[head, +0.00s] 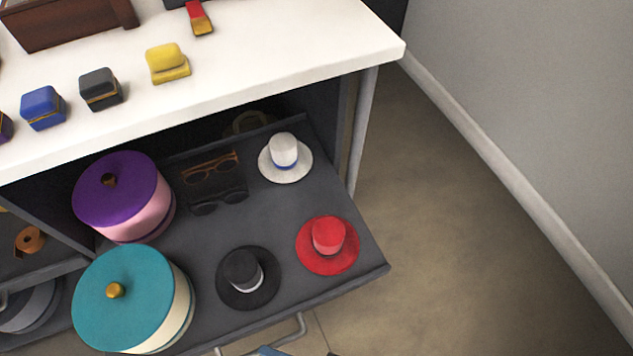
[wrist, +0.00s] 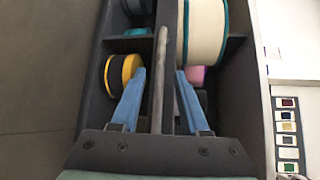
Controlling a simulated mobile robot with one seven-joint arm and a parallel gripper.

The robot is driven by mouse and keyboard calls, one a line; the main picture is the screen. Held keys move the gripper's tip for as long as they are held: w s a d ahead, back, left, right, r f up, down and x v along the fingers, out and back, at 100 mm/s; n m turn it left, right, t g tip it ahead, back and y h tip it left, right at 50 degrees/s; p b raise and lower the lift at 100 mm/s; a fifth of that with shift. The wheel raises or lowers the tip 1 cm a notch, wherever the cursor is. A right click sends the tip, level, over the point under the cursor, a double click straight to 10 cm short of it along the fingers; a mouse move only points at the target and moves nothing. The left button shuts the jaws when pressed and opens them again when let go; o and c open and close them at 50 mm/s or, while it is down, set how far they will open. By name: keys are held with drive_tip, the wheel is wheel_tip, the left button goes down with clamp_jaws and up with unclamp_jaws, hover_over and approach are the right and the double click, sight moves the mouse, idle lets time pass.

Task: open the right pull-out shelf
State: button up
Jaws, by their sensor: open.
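The right pull-out shelf (head: 215,235) is a dark grey board, standing well out from under the white counter in the head view. It carries hats, round boxes and glasses. Its bent grey handle (head: 300,327) shows on the front edge, partly cut off by the frame bottom. My gripper (wrist: 158,75) is open in the wrist view, with a grey bar (wrist: 158,85) between its two blue fingers. The bar looks like the handle; I cannot tell whether a finger touches it. In the head view only a bit of a blue finger shows, close by the handle.
A teal-lidded box (head: 130,285), purple-lidded box (head: 115,190), black hat (head: 247,278), red hat (head: 328,245) and white hat (head: 286,165) stand on the shelf. A counter leg (head: 360,130) stands behind its right side. Floor (head: 470,230) is free toward the right wall.

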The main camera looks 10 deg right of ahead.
drive_tip(key=v, duration=0.9)
drive_tip(key=shift+d+p, duration=0.2)
drive_tip(key=shift+p, duration=0.25)
drive_tip(key=shift+s, duration=0.1)
